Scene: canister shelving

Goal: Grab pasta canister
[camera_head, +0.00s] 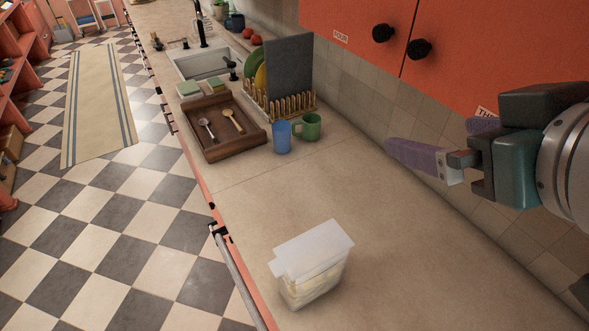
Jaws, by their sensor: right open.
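A clear canister (313,287) with a translucent white lid stands on the counter near the bottom of the head view. Pale contents show through its side; I cannot tell for sure that they are pasta. My right gripper (432,152) is in the air at the right, above the counter and close to the tiled wall, under the orange cupboards. It is open and empty, and well apart from the canister, up and to its right. One finger partly hides the other. My left gripper is not in view.
The counter (400,255) around the canister is clear. Farther back are a blue cup (282,138), a green mug (309,127), a wooden tray (222,152) with spoons, a dish rack (280,105) and a sink (207,65). Orange cupboards (480,45) hang above.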

